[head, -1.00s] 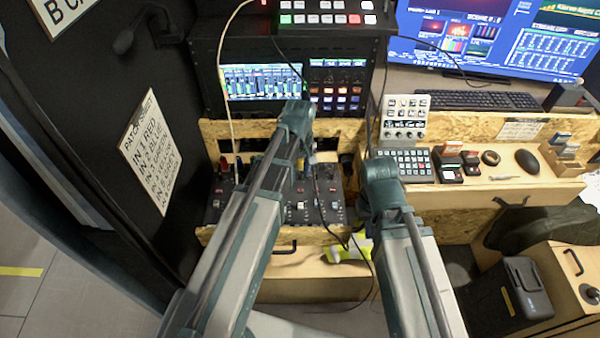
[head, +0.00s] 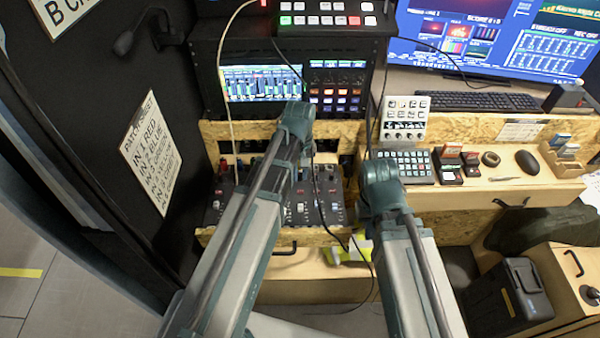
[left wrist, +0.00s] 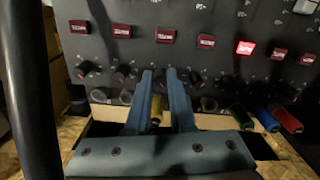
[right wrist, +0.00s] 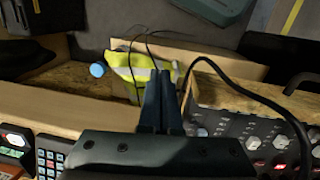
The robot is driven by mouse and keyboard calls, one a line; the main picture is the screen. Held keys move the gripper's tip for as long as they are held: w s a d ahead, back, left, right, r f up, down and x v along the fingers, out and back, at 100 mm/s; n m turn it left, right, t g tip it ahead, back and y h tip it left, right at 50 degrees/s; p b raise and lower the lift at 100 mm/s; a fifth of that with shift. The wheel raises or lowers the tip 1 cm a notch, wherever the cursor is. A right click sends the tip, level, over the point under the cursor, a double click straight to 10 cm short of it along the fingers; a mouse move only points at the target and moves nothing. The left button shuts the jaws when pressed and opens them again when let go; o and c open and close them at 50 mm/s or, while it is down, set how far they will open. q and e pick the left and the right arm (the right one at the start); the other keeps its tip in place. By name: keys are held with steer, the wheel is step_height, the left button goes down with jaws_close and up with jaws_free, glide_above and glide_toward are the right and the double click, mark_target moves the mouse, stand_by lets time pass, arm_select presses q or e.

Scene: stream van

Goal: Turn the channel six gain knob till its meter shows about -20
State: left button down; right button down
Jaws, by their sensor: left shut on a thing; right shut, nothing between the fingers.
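The black audio mixer (head: 328,188) stands in the desk recess, partly hidden by my left arm. In the left wrist view, my left gripper (left wrist: 160,75) is at a row of dark knobs (left wrist: 122,74) and shut on one; its fingers largely hide that knob, and I cannot read its channel. The meter screen (head: 262,83) behind the mixer shows rows of level bars, too small to read. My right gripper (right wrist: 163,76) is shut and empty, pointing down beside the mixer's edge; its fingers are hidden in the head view.
Red buttons (left wrist: 205,41), one lit, lie beyond the knobs. A black cable (right wrist: 240,90) loops near my right gripper. A yellow vest (right wrist: 128,68) lies below. A keypad (head: 405,166) stands to the right.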

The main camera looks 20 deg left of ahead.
mark_target(300, 175)
arm_select(q)
steer(key=shift+m, duration=2.1)
steer(key=c, duration=0.8)
jaws_free()
steer(key=shift+r, duration=0.1)
step_height(300, 175, up, 14)
steer(key=p, duration=1.3)
steer(key=shift+f+p, duration=0.2)
steer(key=shift+p, duration=0.2)
